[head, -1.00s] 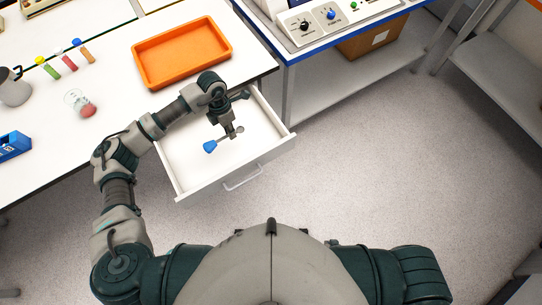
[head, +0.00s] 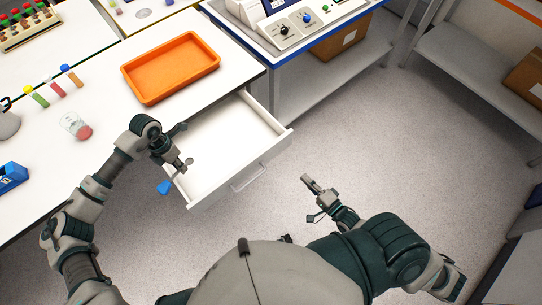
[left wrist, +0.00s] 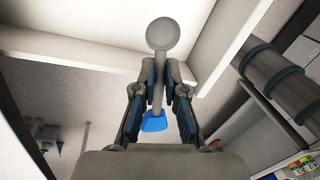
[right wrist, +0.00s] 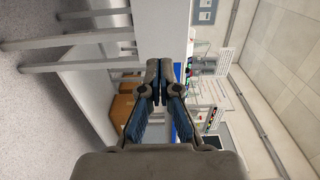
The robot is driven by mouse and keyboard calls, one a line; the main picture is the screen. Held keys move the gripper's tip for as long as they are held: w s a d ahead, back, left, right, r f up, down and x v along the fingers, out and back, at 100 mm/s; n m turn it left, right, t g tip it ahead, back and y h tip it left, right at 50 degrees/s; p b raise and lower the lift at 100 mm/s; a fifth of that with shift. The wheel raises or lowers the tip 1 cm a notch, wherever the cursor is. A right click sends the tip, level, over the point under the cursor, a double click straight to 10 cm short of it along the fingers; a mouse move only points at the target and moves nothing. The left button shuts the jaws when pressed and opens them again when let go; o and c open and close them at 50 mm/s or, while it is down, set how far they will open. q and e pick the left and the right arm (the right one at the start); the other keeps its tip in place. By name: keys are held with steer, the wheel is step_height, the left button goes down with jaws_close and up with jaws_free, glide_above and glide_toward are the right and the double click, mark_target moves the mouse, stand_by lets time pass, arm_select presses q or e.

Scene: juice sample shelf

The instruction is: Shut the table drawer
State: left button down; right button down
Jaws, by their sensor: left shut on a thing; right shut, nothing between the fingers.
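The white table drawer (head: 226,138) stands pulled out from the table's front edge, with its interior bare. Its front panel carries a light bar handle (head: 248,179). My left gripper (head: 180,169) is at the drawer's left side edge, shut on a spoon-like tool with a blue end (head: 164,187). In the left wrist view the fingers (left wrist: 159,78) grip its thin shaft, between a grey round end (left wrist: 163,34) and the blue end. My right gripper (head: 308,183) is shut and empty, over the floor right of the drawer; its closed fingers (right wrist: 157,80) show in the right wrist view.
On the white table (head: 100,110) are an orange tray (head: 170,68), a beaker with red contents (head: 76,126), several capped tubes (head: 56,86) and a blue box (head: 12,177). An instrument bench (head: 285,50) stands right of the table. Floor ahead is clear.

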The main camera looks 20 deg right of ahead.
glide_toward(276, 150)
arm_select(q)
steer(key=shift+a+r, duration=0.1)
steer(key=shift+r, duration=0.05)
arm_select(e)
steer(key=x, duration=0.7)
steer(key=shift+d+f, duration=0.25)
steer(key=shift+d, duration=0.05)
arm_select(q)
steer(key=shift+a, duration=0.15)
arm_select(e)
steer(key=shift+w+a, duration=0.2)
steer(key=shift+a+r, duration=0.1)
steer(key=shift+a, duration=0.05)
